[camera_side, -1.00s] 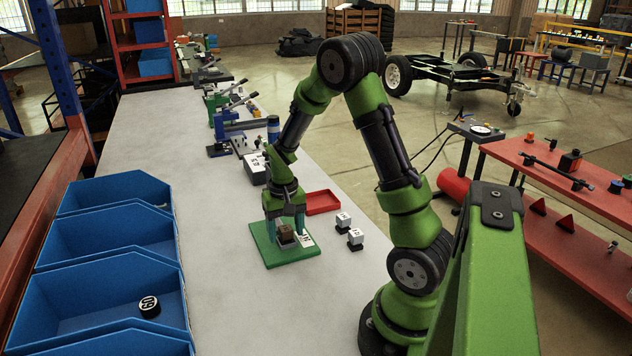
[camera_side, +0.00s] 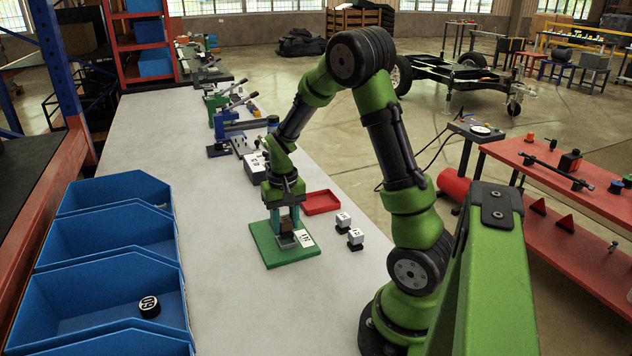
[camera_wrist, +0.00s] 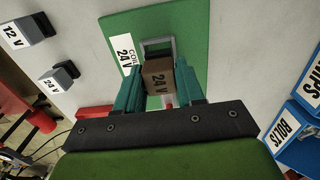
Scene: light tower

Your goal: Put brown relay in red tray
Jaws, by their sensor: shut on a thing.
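The red tray (camera_side: 322,202) is empty in the side view, behind and right of the board. A piece of it shows in the wrist view (camera_wrist: 95,112).
Two small grey-white relays (camera_side: 355,237) stand on the table right of the board, marked 12 V and 24 V in the wrist view. Blue bins (camera_side: 110,285) line the left side. A dark box (camera_side: 256,168) stands behind my gripper. The table front is clear.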

